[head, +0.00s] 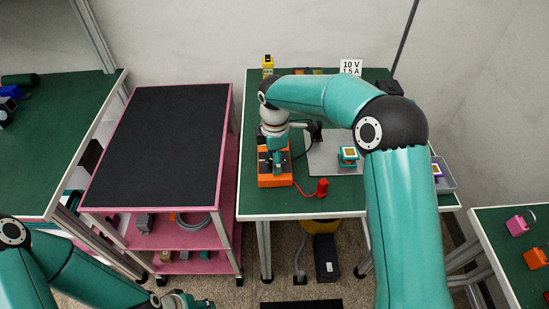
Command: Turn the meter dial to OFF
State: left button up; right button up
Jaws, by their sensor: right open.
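The orange meter (274,181) sits on the green-topped table at its left side, with a black face and a red lead running from it. My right gripper (276,166) points down over the meter's face and is open. It covers the middle of the meter, so the dial and its setting are hidden. I cannot tell whether the fingers touch the dial. My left gripper (185,300) is low at the bottom edge, partly cut off and far from the meter; its jaws are not clear.
A red clip (318,189) ends the lead. A grey mat (322,162) with a teal block (348,156) lies right of the meter. A pink cart (160,140) with a bare black top stands left.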

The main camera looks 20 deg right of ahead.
notch_tip(320, 180, up, 12)
dwell(0.6)
jog(key=shift+f, duration=0.1)
